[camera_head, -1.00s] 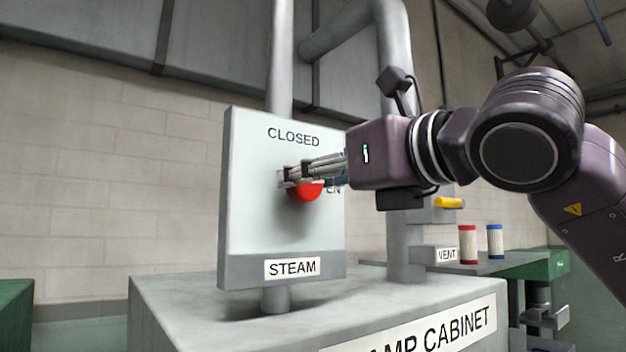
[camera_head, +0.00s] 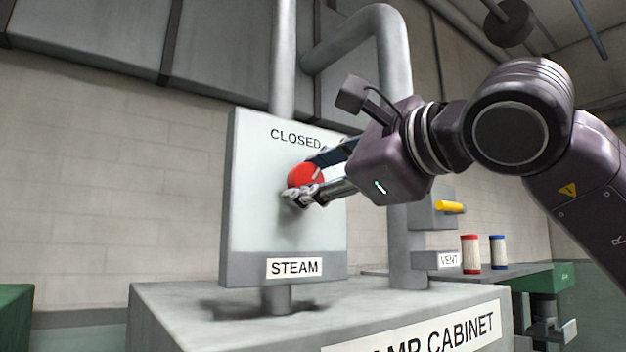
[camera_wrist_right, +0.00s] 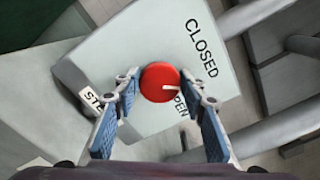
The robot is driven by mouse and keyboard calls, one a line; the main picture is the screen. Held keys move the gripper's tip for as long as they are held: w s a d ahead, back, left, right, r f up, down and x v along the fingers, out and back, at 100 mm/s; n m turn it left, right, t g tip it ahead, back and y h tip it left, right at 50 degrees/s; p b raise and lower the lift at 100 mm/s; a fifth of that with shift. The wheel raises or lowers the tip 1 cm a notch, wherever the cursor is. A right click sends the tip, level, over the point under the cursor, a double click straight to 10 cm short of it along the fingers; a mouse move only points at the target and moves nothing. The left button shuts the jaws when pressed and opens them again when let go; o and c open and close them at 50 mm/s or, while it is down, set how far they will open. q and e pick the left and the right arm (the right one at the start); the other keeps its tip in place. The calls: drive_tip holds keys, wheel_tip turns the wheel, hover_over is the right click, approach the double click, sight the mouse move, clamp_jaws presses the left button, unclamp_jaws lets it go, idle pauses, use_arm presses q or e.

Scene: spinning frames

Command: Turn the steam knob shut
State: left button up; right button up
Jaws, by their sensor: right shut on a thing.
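The steam knob (camera_head: 303,176) is a round red knob on the pale grey panel (camera_head: 260,200) marked CLOSED at the top and STEAM at the bottom. My right gripper (camera_head: 308,180) is shut on the knob, with one finger on either side of it. The right wrist view shows the red knob (camera_wrist_right: 159,82) between the two fingertips. Its white pointer mark lies on the side towards the words, between CLOSED and OPEN. In the head view my fingers and wrist hide the word OPEN. My left gripper is in neither view.
The panel stands on a post above the grey cabinet (camera_head: 190,300). A grey pipe (camera_head: 395,90) rises behind my right wrist. A yellow handle (camera_head: 450,207), a VENT label (camera_head: 449,260), and red (camera_head: 471,254) and blue (camera_head: 498,252) banded cylinders are to the right.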

drive_tip(key=n, duration=0.3)
drive_tip(key=shift+n, duration=0.4)
drive_tip(key=shift+f+n, duration=0.15)
drive_tip(key=shift+n, duration=1.45)
drive_tip(key=o, duration=1.1)
drive_tip(key=shift+a, duration=0.1)
drive_tip(key=shift+o, duration=0.2)
drive_tip(key=shift+s, duration=0.1)
drive_tip(key=v, duration=1.2)
